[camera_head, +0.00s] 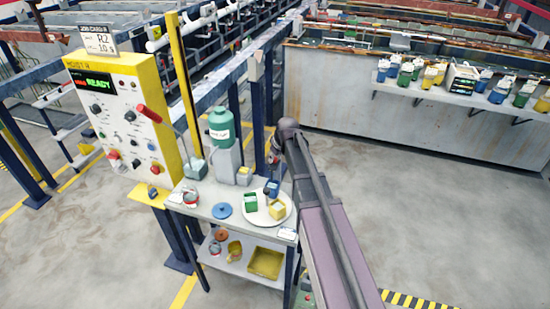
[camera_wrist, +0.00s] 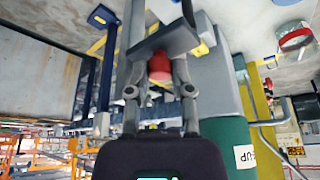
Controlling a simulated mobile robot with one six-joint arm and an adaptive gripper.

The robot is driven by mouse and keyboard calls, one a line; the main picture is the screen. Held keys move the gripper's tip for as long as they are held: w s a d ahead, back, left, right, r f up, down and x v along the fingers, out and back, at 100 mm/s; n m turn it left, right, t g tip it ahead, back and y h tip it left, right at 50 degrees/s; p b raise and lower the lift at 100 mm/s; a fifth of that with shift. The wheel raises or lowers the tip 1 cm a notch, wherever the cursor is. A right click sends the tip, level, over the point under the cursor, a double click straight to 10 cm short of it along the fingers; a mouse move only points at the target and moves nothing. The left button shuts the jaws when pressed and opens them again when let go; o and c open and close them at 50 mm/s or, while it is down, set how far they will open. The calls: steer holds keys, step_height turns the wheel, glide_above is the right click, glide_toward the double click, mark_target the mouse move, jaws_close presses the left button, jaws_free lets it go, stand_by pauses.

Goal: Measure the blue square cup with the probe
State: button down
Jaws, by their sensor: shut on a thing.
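The blue square cup (camera_head: 271,188) stands on a round pale plate (camera_head: 283,217) on the small bench, beside a green cup (camera_head: 251,203) and a yellow cup (camera_head: 277,210). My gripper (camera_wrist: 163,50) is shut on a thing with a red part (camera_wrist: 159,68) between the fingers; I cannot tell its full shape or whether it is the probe. In the head view my arm hides most of the gripper, which is above the back of the bench, apart from the blue cup. I cannot make out the blue cup in the wrist view.
A yellow-edged meter panel (camera_head: 110,108) showing READY stands left of the bench. A green bottle (camera_head: 222,126) stands behind the cups, close to my gripper in the wrist view (camera_wrist: 225,140). A blue disc (camera_head: 222,211) lies on the bench. Several cups line a shelf (camera_head: 425,95) at right.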

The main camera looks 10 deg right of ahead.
mark_target(277, 165)
steer(key=shift+w+r, duration=0.1)
steer(key=c, duration=0.8)
jaws_free()
step_height(277, 165, down, 6)
steer(key=b, duration=0.5)
steer(key=shift+r+b, duration=0.2)
steer(key=shift+b, duration=0.15)
steer(key=p+v, duration=1.3)
steer(key=v, duration=0.1)
steer(key=shift+s+a+f+m+g+h+b, duration=0.35)
steer(key=shift+s+f+m+g+b, duration=0.4)
steer(key=shift+s+f+b, duration=1.95)
steer(key=shift+s+a+f+m+g+h+b, duration=0.25)
steer(key=shift+s+a+f+m+g+b, duration=0.5)
steer(key=shift+s, duration=3.75)
steer(key=shift+s+a+f+m+g+h+b, duration=0.1)
steer(key=shift+s+f+m+g+h+b, duration=0.3)
steer(key=shift+s+f+m+b, duration=1.6)
steer(key=s+n+p, duration=0.1)
steer(key=s+n, duration=0.1)
steer(key=s, duration=0.1)
steer(key=shift+s, duration=0.1)
